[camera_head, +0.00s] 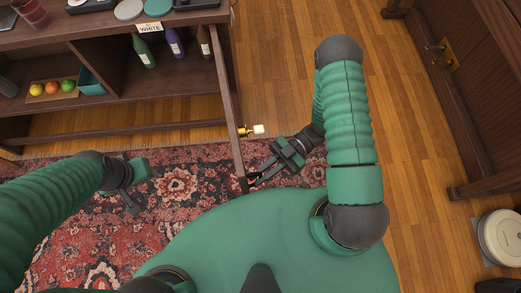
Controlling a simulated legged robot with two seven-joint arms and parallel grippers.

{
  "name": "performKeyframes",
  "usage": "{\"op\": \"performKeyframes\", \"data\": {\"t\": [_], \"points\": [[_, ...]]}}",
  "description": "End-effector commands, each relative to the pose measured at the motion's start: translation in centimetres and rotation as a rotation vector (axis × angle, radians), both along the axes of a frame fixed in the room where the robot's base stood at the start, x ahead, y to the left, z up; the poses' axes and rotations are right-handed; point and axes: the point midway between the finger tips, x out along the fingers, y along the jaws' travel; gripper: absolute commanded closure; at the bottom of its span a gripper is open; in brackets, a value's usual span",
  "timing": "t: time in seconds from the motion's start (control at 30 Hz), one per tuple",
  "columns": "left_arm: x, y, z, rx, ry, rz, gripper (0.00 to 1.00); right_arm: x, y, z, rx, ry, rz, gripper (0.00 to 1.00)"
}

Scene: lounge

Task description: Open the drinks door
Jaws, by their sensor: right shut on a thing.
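The drinks door (232,105) is a dark wooden panel seen nearly edge-on. It stands swung out from the right side of the drinks cabinet (110,130) towards me. A brass handle with a pale knob (257,130) sticks out from its right face. My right gripper (252,180) is shut on the door's near edge, below the handle in the picture. The exact contact is small and partly hidden by the fingers. My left gripper (131,192) hangs over the rug at the left, away from the door; its finger gap is unclear.
Several bottles (145,52) stand inside the cabinet, below a sign reading WHITE (150,28). Fruit on a board (52,97) and a teal box (91,82) sit on the left shelf. A patterned rug (180,185) lies below.

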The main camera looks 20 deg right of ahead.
Motion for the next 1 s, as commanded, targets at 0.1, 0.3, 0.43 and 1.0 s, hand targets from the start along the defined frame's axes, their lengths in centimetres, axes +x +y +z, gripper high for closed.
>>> {"op": "performKeyframes", "data": {"t": [0.1, 0.3, 0.43, 1.0], "points": [[0.0, 0.0, 0.0, 0.000, 0.000, 0.000, 0.55, 0.2, -0.1, 0.0, 0.000, -0.003, -0.005, 1.00], [0.0, 0.0, 0.0, 0.000, 0.000, 0.000, 0.55, 0.1, 0.0, 0.0, 0.000, -0.002, -0.003, 0.81], [0.0, 0.0, 0.0, 0.000, 0.000, 0.000, 0.55, 0.1, 0.0, 0.0, 0.001, -0.002, -0.002, 0.81], [0.0, 0.0, 0.9, 0.000, 0.000, 0.000, 0.55, 2.8, -9.4, -0.1, -0.002, -0.004, -0.005, 0.81]]}}
